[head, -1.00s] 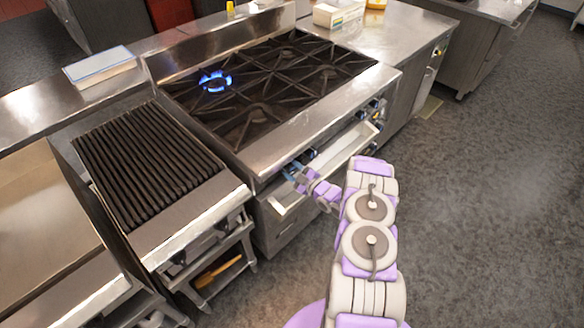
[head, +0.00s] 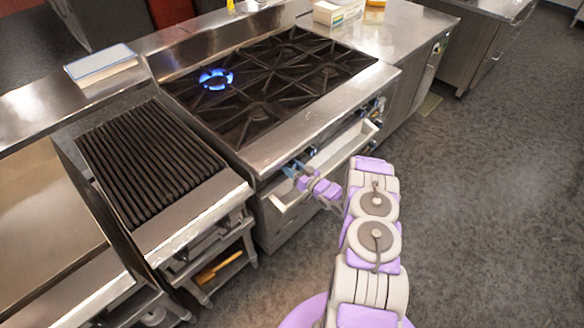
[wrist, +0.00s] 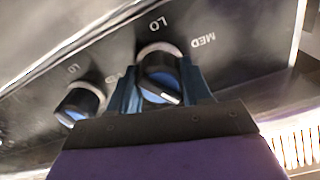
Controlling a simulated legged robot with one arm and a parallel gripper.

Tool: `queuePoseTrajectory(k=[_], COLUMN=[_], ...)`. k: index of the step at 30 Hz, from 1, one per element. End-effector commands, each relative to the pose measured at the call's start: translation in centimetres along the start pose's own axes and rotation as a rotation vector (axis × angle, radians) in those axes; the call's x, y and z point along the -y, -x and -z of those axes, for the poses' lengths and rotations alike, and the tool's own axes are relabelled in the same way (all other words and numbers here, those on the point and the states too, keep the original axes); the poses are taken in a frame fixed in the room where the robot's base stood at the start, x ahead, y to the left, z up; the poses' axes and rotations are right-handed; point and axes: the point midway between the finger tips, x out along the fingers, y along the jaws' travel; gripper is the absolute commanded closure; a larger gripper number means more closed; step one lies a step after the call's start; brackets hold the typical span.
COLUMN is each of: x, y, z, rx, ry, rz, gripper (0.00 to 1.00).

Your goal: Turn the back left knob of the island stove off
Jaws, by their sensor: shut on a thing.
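The island stove (head: 270,85) has black grates, and a blue flame (head: 215,78) burns at its back left burner. My gripper (head: 292,170) is at the left end of the stove's front panel. In the wrist view my gripper (wrist: 165,88) has its blue fingers on both sides of a black and blue knob (wrist: 160,76), shut on it. The knob's white pointer is tilted to the lower right; LO and MED are printed above it. A second knob (wrist: 80,103) sits to its left, outside the fingers.
A light handle rail (head: 330,165) runs along the stove front below the knobs. A ribbed grill (head: 150,160) adjoins the stove at left. A steel counter (head: 400,35) with a box (head: 338,12) is at right. The floor (head: 480,190) at right is clear.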

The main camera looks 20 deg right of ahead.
Motion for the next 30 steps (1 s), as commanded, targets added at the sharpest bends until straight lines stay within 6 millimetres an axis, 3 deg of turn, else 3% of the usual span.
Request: queuePoseTrajectory(k=[15, 30], x=[-0.42, -0.63], y=[-0.03, -0.01], z=[0.22, 0.28], rx=[-0.006, -0.008], ry=[-0.414, -0.552], rz=[-0.001, -0.003], gripper=[0.82, 0.82])
